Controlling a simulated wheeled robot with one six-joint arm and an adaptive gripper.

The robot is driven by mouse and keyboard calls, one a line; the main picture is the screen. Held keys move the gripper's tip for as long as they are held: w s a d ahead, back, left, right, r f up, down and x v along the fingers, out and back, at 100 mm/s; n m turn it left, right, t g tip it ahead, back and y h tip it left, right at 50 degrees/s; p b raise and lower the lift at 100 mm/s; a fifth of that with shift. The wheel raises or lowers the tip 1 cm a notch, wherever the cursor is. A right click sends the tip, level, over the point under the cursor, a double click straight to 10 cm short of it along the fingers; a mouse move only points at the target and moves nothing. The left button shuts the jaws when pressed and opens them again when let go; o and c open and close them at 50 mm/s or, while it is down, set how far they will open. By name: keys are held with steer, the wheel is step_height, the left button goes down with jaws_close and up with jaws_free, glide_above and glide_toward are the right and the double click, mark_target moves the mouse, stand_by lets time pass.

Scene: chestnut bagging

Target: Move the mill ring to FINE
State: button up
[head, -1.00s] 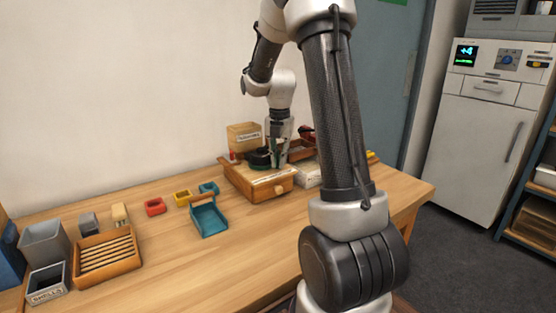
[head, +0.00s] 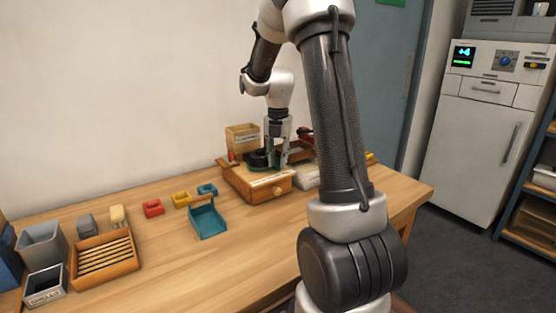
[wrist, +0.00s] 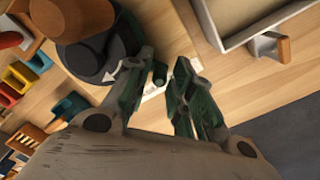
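The mill is a wooden box with a front drawer (head: 268,191) on the table. Its dark round ring (head: 257,158) sits on top, below and left of my gripper (head: 277,163). In the wrist view, the ring (wrist: 88,58) lies left of my fingers, under a brown round part (wrist: 72,20), with a white arrow mark (wrist: 113,74) near its edge. A short dark green peg (wrist: 160,75) shows between the fingertips of my gripper (wrist: 168,78). My fingers are apart, with a gap on the peg's right side. The scale lettering, including FINE, is too small to read.
A wooden tray (wrist: 222,40) lies to the right of the mill in the wrist view, near a small block with a brown top (wrist: 270,48). A teal scoop (head: 208,219) and small coloured cups stand left of the mill. The table front is clear.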

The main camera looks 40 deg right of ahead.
step_height(320, 180, up, 12)
steer(key=shift+f, duration=0.25)
